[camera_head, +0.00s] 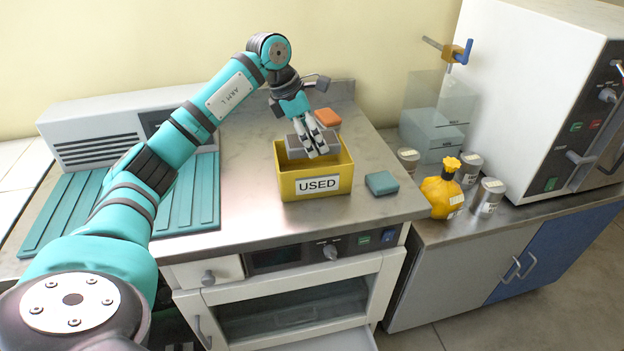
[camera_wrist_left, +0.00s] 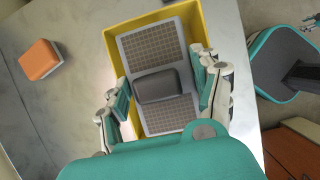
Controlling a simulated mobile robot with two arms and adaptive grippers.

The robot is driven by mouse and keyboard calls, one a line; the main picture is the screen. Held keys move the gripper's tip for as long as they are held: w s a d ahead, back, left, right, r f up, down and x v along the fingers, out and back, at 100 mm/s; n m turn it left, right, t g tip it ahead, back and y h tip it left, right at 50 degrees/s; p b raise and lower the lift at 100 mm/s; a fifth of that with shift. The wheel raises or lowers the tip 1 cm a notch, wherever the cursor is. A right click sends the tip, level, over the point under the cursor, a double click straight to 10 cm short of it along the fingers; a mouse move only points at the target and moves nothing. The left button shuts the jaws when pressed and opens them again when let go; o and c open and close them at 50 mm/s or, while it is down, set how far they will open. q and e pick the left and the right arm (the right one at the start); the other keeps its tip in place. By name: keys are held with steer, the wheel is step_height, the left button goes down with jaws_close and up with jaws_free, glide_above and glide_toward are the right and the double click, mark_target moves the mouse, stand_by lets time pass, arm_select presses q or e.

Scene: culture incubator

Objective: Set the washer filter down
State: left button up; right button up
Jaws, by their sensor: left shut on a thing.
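The washer filter (camera_wrist_left: 152,48) is a grey plate with two mesh panels and a dark raised grip bar across its middle. My left gripper (camera_wrist_left: 162,90) is shut on that bar. In the head view the left gripper (camera_head: 314,150) is over the yellow bin labelled USED (camera_head: 317,185), and the grey filter (camera_head: 297,146) shows at the bin's mouth. In the left wrist view the filter lies within the outline of the yellow bin (camera_wrist_left: 112,45). I cannot tell whether it touches the bin's floor. My right gripper is not in view.
An orange block (camera_head: 327,118) lies behind the bin, and a teal block (camera_head: 382,183) lies to its right. A ribbed teal mat (camera_head: 185,205) covers the left of the counter. Metal cans and a yellow wrapped bottle (camera_head: 442,190) stand on the lower right counter.

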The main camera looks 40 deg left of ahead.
mark_target(297, 141)
arm_select(q)
step_height(297, 141, down, 9)
steer(key=shift+f, duration=0.1)
stand_by(0.3)
steer(key=shift+f, duration=0.1)
steer(key=o, duration=1.1)
steer(key=v, duration=1.2)
steer(key=shift+r, duration=0.2)
